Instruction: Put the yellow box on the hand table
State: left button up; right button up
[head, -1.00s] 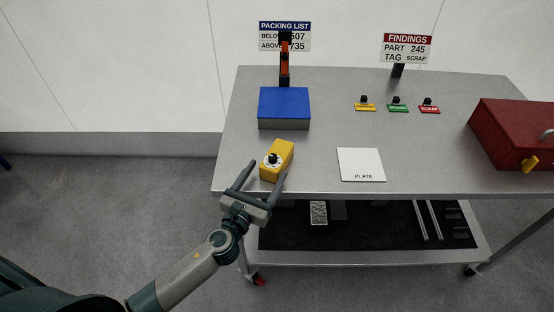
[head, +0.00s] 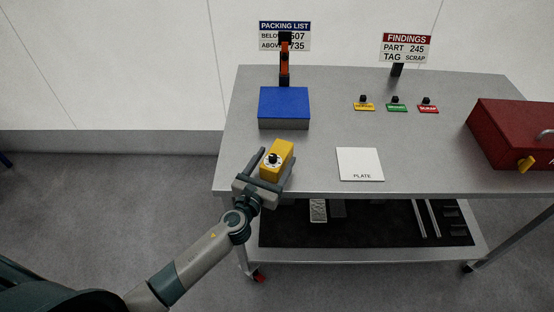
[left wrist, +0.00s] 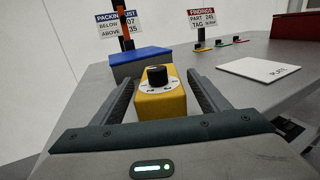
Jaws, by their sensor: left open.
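The yellow box (head: 281,154), with a black knob on a white dial, sits on the grey metal table (head: 330,124) near its left front edge. It also shows in the left wrist view (left wrist: 161,102), between the two fingers. My left gripper (head: 272,161) is open, with one finger on each side of the box. In the left wrist view a gap shows on both sides, so the fingers (left wrist: 160,90) do not appear to touch it. My right gripper is not in view. Which surface is the hand table is not labelled.
A blue-topped box (head: 284,105) stands behind the yellow box. A white plate (head: 360,164) lies to its right. Three coloured tags with black knobs (head: 396,106) sit farther back. A red case (head: 515,135) is at the right. A dark lower shelf (head: 370,228) holds several parts.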

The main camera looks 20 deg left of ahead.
aim_at(277, 150)
pick_arm(q)
jog(key=c, duration=1.5)
jog(key=shift+r, duration=0.1)
jog(key=shift+r, duration=0.6)
jog(key=r, duration=0.1)
jog(key=r+p, duration=0.1)
jog(key=r, duration=0.1)
jog(key=shift+d+r, duration=0.15)
jog(key=shift+d, duration=0.25)
jog(key=s+d+r, duration=0.3)
jog(key=d+r, duration=0.3)
jog(key=d, duration=0.4)
jog(key=shift+d+r, duration=0.2)
jog(key=shift+d, duration=0.05)
